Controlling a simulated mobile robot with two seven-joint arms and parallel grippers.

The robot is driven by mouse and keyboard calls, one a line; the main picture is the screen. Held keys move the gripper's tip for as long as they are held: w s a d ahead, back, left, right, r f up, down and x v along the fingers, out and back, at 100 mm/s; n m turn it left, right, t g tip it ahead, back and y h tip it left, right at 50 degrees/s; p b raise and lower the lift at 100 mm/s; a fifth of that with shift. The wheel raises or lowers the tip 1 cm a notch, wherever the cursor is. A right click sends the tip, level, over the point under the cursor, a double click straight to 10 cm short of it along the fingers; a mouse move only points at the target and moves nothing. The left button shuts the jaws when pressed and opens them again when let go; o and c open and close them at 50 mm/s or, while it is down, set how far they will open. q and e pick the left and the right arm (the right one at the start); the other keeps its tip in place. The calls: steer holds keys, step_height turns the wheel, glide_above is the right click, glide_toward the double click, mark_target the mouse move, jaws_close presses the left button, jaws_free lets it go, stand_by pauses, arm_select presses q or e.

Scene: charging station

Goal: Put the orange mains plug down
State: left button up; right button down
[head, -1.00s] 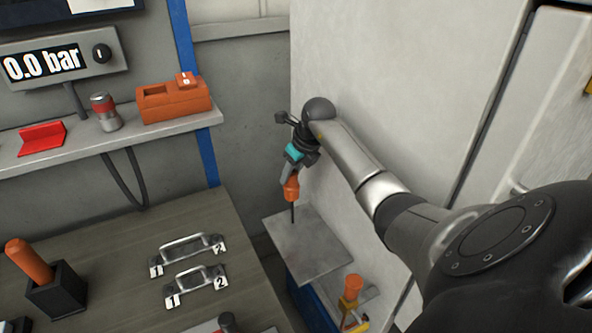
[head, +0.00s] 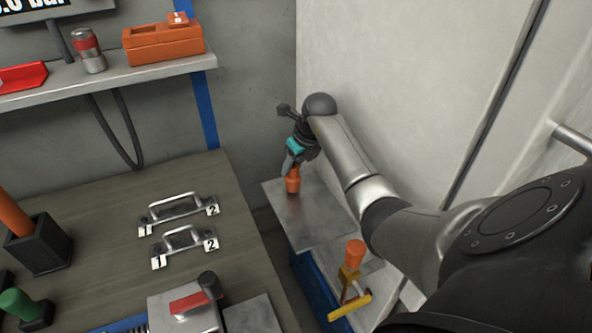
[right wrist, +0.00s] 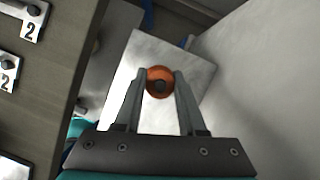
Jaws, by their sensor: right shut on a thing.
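The orange mains plug (head: 293,181) is held upright between the fingers of my right gripper (head: 292,166), low over the back of the grey metal shelf (head: 318,222). In the right wrist view the plug (right wrist: 160,74) shows end-on as an orange disc with a dark centre, between the two grey fingers (right wrist: 160,85). The grey shelf (right wrist: 140,55) lies behind it. I cannot tell whether the plug's lower end touches the shelf. My left gripper is not in view.
A pale wall panel (head: 400,80) stands close to the right of my right arm. Below the shelf are another orange-topped item (head: 355,253) and a yellow handle (head: 349,305). The wooden bench (head: 110,230) with metal handles (head: 178,205) is to the left.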

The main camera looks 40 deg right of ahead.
steer(key=shift+f, duration=0.45)
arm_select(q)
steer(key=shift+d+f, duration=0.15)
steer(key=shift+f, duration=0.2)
arm_select(e)
steer(key=shift+r, duration=0.1)
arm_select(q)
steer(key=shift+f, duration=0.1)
arm_select(e)
steer(key=shift+c, duration=2.4)
jaws_free()
steer(key=shift+f, duration=0.2)
